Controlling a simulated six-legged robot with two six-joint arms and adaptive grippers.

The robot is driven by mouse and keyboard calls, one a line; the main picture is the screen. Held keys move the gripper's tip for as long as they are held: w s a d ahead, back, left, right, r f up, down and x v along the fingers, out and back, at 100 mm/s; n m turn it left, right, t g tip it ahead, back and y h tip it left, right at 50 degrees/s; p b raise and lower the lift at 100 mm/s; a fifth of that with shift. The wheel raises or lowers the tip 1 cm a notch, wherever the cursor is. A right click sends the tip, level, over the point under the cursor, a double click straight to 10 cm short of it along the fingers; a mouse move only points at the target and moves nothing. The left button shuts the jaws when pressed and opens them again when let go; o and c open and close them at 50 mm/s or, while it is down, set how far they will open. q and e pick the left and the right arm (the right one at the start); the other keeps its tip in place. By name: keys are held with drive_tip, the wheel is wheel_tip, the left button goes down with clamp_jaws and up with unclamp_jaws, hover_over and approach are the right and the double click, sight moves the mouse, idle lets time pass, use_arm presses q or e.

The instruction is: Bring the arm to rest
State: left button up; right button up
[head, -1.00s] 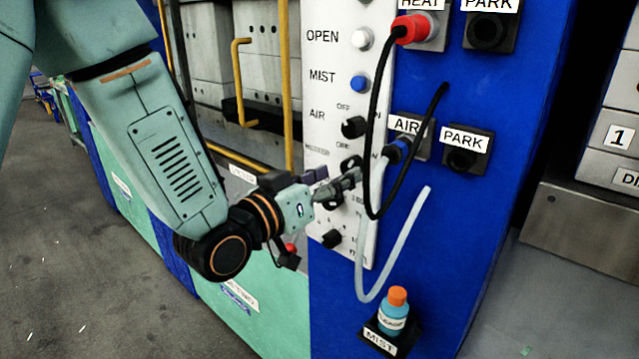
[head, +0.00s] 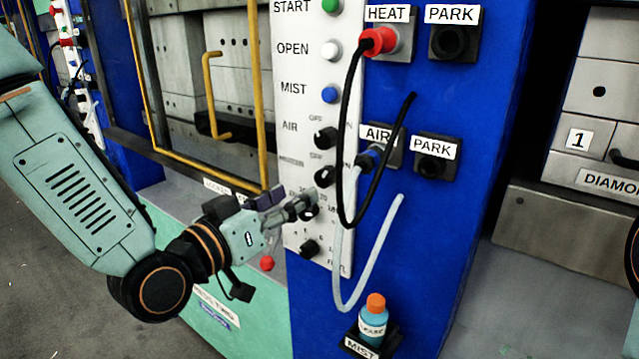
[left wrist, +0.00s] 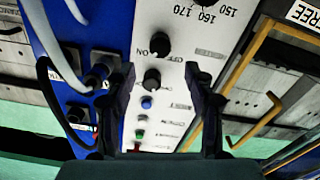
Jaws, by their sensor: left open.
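My left gripper (head: 290,202) is open and empty. In the head view its fingertips are in front of the lower part of the white control panel (head: 287,150), overlapping a black knob (head: 310,210); whether they touch it I cannot tell. The left wrist view shows the two dark fingers apart (left wrist: 160,78), with the panel upside down between them. A black knob (left wrist: 152,80) and the blue button (left wrist: 147,102) show in that gap. My right gripper is not in view.
Beside the panel, a red plug (head: 378,41) sits in the HEAT socket and a blue plug (head: 368,158) in the AIR socket. Their black cable and pale hose hang in loops near my fingertips. A blue bottle (head: 373,325) stands below. A yellow-framed guard (head: 262,110) is left of the panel.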

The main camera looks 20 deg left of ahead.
use_arm(q)
drive_tip(key=shift+f, duration=0.1)
drive_tip(key=s+a+f+n+g+y+b, duration=0.15)
drive_tip(key=s+f+g, duration=0.3)
drive_tip(key=f, duration=0.85)
drive_tip(key=s+a+f+n+g+y+b, duration=0.1)
drive_tip(key=s+a+f+g+y, duration=0.25)
drive_tip(key=f, duration=1.05)
drive_tip(key=s+d+f+g+y+b, duration=0.1)
drive_tip(key=s+f+g+b, duration=0.3)
drive_tip(key=s+f+g, duration=0.5)
drive_tip(key=s+f+m, duration=0.1)
drive_tip(key=s+f, duration=0.9)
drive_tip(key=s, duration=0.4)
drive_tip(key=shift+f, duration=0.25)
